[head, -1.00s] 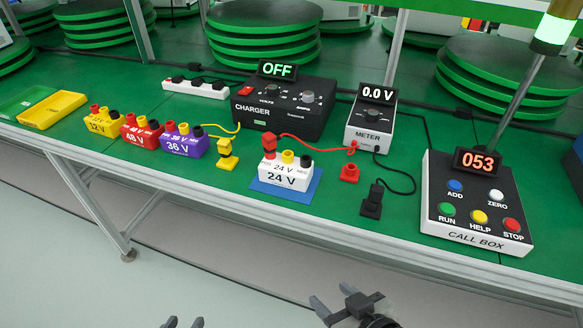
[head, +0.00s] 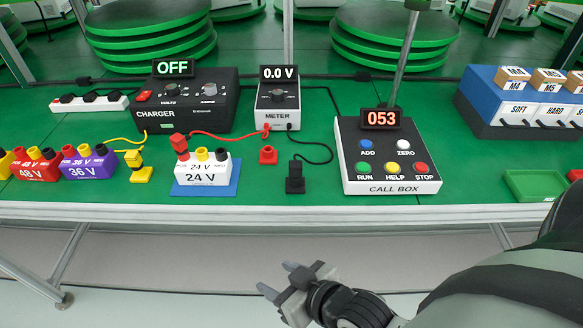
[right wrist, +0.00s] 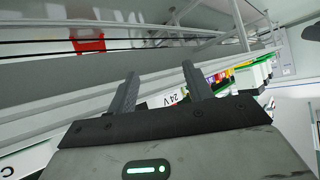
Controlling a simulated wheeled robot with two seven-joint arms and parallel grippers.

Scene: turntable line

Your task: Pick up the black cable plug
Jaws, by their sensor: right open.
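The black cable plug (head: 295,180) stands on the green table near its front edge, in a small black base. A black cable runs from it to the meter (head: 277,118). It sits between the white 24 V block (head: 204,173) and the call box (head: 390,186). My right gripper (head: 275,281) is open and empty, in front of the table and below its edge, apart from the plug. In the right wrist view its two fingers (right wrist: 160,85) are spread with nothing between them; I cannot make out the plug there. My left gripper is out of the head view.
A red plug (head: 268,156) stands left of the black one. The charger (head: 187,108) reads OFF behind. A yellow plug (head: 139,172), purple 36 V block (head: 88,171), blue drawer unit (head: 490,112) and green tray (head: 530,186) stand on the table. Bare green surface surrounds the plug's front.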

